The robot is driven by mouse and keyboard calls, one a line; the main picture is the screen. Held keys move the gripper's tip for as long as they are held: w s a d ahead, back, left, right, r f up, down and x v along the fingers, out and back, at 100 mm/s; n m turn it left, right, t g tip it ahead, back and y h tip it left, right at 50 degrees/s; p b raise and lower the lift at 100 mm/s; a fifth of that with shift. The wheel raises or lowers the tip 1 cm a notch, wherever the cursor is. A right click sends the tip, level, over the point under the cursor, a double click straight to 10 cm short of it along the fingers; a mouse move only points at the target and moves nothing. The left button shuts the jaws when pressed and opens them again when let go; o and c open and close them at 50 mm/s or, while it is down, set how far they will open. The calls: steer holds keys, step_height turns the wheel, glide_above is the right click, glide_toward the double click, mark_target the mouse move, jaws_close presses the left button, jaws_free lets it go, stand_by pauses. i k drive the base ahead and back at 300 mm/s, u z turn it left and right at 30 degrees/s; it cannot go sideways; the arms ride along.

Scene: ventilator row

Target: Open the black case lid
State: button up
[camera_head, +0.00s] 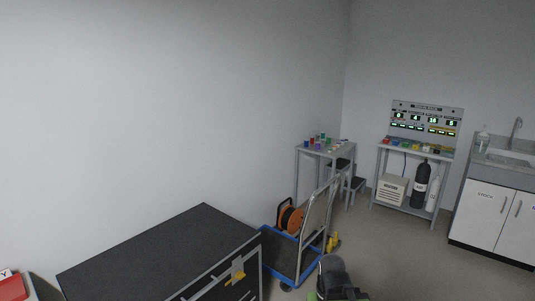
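A large box with a flat black top (160,258) stands in the left foreground, cut off by the bottom edge. It may be the black case, but I cannot tell for sure. Its top lies flat, and its front has a pale edge with a yellow fitting (238,271). No separate black case with a lid can be made out. A dark rounded part at the bottom centre may belong to my arm. No gripper fingers show.
A blue trolley (284,252) with an orange cable reel (290,219) stands right of the box. Behind are a small table (326,150), a display bench (416,152) with a black cylinder (421,184), and a white sink cabinet (492,215). Open floor lies at right.

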mark_target(182, 256)
steer(key=z, duration=0.55)
steer(key=k, duration=1.1)
steer(key=u, duration=1.05)
steer(key=i, duration=1)
